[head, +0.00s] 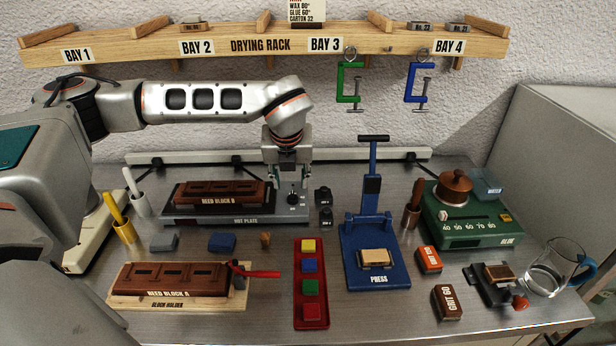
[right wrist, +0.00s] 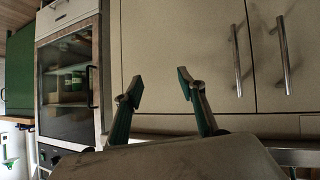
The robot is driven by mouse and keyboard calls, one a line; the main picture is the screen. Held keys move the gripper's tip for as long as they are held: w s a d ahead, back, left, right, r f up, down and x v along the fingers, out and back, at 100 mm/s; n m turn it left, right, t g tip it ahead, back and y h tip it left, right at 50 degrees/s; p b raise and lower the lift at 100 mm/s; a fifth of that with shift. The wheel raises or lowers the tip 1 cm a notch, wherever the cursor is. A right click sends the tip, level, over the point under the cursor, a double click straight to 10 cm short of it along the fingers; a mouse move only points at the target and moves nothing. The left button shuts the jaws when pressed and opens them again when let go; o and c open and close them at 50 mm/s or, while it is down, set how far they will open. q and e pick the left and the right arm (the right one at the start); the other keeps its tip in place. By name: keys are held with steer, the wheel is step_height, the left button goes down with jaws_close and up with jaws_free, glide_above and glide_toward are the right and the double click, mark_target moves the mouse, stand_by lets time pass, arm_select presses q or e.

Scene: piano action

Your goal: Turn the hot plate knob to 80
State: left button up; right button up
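The hot plate (head: 235,219) is a grey slab at the back left of the bench, with the dark brown reed block B (head: 222,192) lying on it. Its small dark knob (head: 292,199) is at the right end of its top, with pale marks around it. My left gripper (head: 291,186) points down right over the knob, fingers apart on either side of it. I cannot tell whether they touch it, and the knob's setting is too small to read. My right gripper (right wrist: 159,84) is open and empty, facing cabinet doors away from the bench.
Two small black pieces (head: 324,205) stand just right of the hot plate. The blue press (head: 376,255) is farther right, near the green glue pot (head: 465,220). A red tray (head: 311,310) and block holder (head: 180,301) lie in front. The drying rack (head: 270,45) hangs above.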

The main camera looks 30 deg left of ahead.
mark_target(292, 195)
arm_select(q)
steer(key=x, duration=0.6)
steer(key=shift+w+f+p, duration=0.15)
steer(key=shift+w+p, duration=0.15)
steer(key=shift+p, duration=0.1)
steer(key=shift+w+a+f, duration=0.2)
steer(key=shift+w+f, duration=0.05)
steer(key=shift+f, duration=0.4)
arm_select(e)
steer(key=shift+s+d+f, duration=0.3)
steer(key=shift+s+d, duration=0.1)
steer(key=shift+s, duration=0.05)
arm_select(q)
steer(key=c, duration=0.9)
jaws_close()
arm_select(e)
steer(key=shift+a, duration=0.15)
